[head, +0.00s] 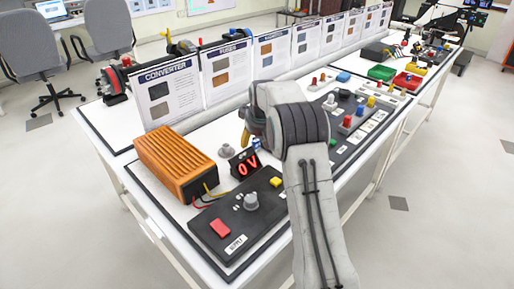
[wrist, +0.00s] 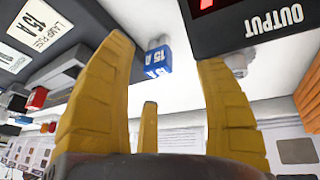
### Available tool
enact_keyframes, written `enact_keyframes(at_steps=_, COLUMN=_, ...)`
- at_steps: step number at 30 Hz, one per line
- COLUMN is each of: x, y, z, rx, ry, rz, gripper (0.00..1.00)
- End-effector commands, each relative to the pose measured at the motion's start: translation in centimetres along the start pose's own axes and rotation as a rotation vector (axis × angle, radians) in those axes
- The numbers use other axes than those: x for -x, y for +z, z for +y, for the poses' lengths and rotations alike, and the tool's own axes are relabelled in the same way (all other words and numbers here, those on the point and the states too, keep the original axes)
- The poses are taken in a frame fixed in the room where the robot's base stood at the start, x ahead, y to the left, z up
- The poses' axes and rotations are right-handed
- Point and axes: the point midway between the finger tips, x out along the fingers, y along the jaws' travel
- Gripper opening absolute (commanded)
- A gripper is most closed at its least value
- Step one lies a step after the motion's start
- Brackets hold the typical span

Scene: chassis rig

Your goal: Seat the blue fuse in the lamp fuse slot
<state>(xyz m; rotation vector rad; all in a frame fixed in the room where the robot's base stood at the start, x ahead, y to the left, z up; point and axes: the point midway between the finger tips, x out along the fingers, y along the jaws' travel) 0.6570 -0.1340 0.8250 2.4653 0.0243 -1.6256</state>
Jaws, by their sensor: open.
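The blue fuse (wrist: 158,61), marked 15 A, shows in the wrist view between and beyond the yellow fingers of my gripper (wrist: 166,52). The fingers are open, with gaps on both sides of the fuse. The lamp fuse label (wrist: 38,28), reading 15A, is at the upper left of the wrist view; I cannot make out its slot. In the head view my gripper (head: 246,136) is mostly hidden behind my arm, left of the panel with coloured fuses.
The output display (head: 245,163) reads 0V close to my gripper. An orange converter (head: 175,163) and a black supply box (head: 237,220) stand to the left and in front. Upright info cards (head: 228,70) line the back. Red (head: 408,80) and green trays sit at the far right.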

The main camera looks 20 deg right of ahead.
Motion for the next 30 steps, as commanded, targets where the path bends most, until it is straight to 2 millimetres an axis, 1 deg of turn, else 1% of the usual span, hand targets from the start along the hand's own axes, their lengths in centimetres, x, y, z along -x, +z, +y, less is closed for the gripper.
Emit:
enact_keyframes(at_steps=6, x=-2.7, y=0.3, z=0.1, rx=0.0, ry=0.0, rz=-0.002, gripper=0.65)
enact_keyframes(at_steps=10, x=-4.1, y=0.3, z=0.1, rx=0.0, ry=0.0, rz=-0.002, gripper=0.65)
enact_keyframes(at_steps=13, x=-4.7, y=0.2, z=0.1, rx=0.0, ry=0.001, rz=-0.001, gripper=0.65)
enact_keyframes(at_steps=19, x=-4.7, y=0.2, z=0.1, rx=0.0, ry=0.001, rz=-0.001, gripper=0.65)
enact_keyframes(at_steps=20, x=-4.7, y=0.2, z=0.1, rx=0.0, ry=0.001, rz=-0.001, gripper=0.67)
enact_keyframes(at_steps=30, x=-4.6, y=0.2, z=0.1, rx=0.0, ry=0.001, rz=-0.001, gripper=0.36)
